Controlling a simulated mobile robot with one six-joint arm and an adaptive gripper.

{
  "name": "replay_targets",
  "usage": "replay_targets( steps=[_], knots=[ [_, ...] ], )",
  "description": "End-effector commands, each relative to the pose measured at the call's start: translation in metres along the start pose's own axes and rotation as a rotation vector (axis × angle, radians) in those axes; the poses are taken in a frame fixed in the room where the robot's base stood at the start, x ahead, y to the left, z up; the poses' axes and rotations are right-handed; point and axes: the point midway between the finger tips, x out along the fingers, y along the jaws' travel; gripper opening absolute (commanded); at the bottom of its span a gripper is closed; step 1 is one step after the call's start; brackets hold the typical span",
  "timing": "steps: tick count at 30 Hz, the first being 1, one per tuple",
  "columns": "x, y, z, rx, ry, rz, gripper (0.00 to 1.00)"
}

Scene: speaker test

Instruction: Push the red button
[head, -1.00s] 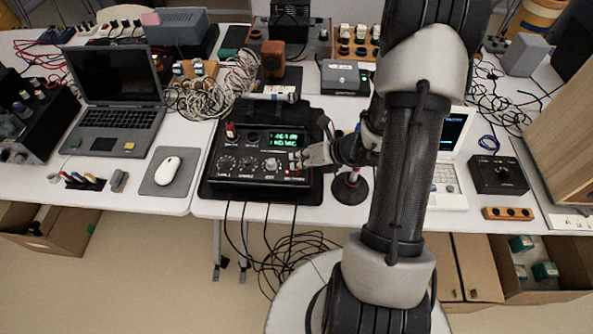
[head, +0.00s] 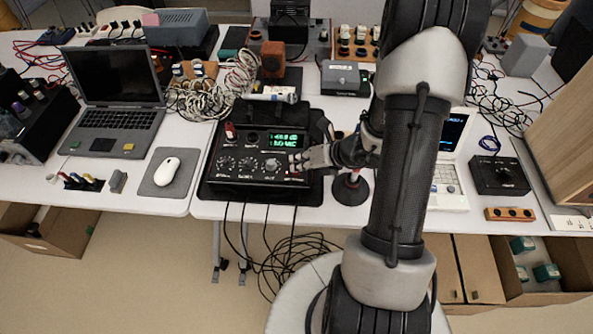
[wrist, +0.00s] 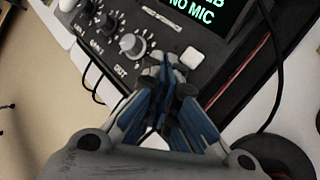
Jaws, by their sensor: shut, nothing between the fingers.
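A black control box (head: 235,178) with a lit green display (head: 285,141) and a row of knobs sits on the white table. In the wrist view its panel shows a grey knob (wrist: 132,46) marked OUT, a white square button (wrist: 193,57) and the display (wrist: 196,12) reading NO MIC. My gripper (head: 294,163) is shut and empty over the right part of the panel. In the wrist view its closed fingertips (wrist: 167,69) hide part of the panel's lower right. I cannot make out the red button; whether the fingertips touch the panel cannot be told.
A red-topped part (head: 230,131) stands at the box's upper left. A round-based stand (head: 350,189) is close right of the box, near my arm. A white mouse (head: 167,171) on a grey pad and a laptop (head: 118,105) are left. Cables hang below the front edge.

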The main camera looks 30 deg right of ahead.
Motion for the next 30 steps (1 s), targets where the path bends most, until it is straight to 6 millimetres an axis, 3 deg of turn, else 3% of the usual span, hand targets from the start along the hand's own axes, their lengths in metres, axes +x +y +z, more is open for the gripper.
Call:
replay_targets(
  steps=[30],
  knots=[
    [-0.012, 0.009, 0.008, 0.000, 0.000, 0.000, 0.00]
  ],
)
